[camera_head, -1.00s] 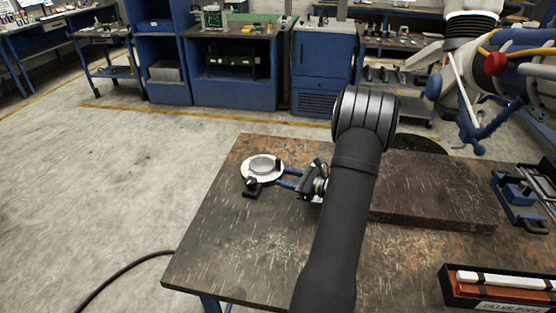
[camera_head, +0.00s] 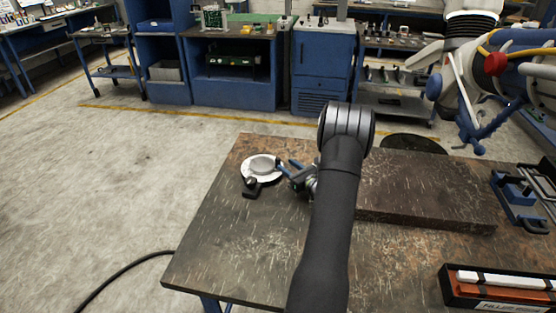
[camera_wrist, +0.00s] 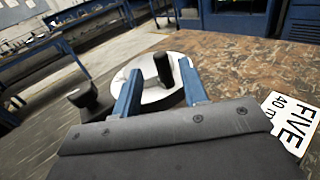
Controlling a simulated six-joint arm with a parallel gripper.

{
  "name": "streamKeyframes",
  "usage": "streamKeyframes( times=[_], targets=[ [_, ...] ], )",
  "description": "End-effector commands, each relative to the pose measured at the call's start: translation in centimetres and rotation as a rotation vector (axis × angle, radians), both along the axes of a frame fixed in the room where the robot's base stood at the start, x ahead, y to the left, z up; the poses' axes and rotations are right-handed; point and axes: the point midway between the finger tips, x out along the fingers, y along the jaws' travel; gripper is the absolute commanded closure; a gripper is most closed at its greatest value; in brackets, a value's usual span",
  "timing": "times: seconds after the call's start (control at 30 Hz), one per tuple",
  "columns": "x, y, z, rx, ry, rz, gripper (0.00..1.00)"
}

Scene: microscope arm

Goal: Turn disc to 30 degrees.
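The disc (camera_head: 262,166) is a pale round plate with a grey raised middle. It lies near the table's far left corner; its white surface also shows in the wrist view (camera_wrist: 152,96). A short black post (camera_wrist: 164,70) stands up at the disc, between the lines of my fingers in the wrist view. A black knob on a block (camera_head: 251,187) sits at the disc's near edge, and it is left of my fingers in the wrist view (camera_wrist: 86,98). My gripper (camera_wrist: 161,71) is open, its two blue fingers apart at the disc. I cannot tell whether they touch the post.
A dark raised slab (camera_head: 430,190) lies right of my arm on the brown table (camera_head: 225,245). A blue fixture (camera_head: 520,195) and a black box with bars (camera_head: 500,285) are at the right. A white label (camera_wrist: 291,120) lies right of the gripper. The table's front left is clear.

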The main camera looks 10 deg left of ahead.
Motion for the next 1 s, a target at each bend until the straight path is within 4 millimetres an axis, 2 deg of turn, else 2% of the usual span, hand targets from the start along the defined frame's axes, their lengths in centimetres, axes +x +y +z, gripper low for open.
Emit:
streamKeyframes(
  times=[0.1, 0.3, 0.47, 0.73, 0.77, 0.93, 1.0],
  targets=[
    [1.5, 2.0, -0.1, -0.001, -0.002, 0.003, 0.6],
    [3.3, 4.2, 0.0, 0.0, -0.001, 0.002, 0.6],
    [3.9, 4.9, -0.1, -0.001, 0.001, 0.001, 0.6],
    [4.0, 5.0, 0.0, 0.0, 0.0, 0.0, 0.6],
    [4.0, 5.0, 0.0, 0.0, 0.0, 0.0, 0.64],
    [4.0, 4.9, 0.0, 0.0, 0.0, 0.0, 0.98],
    [4.0, 4.9, 0.0, 0.0, 0.0, 0.0, 1.0]
  ],
)
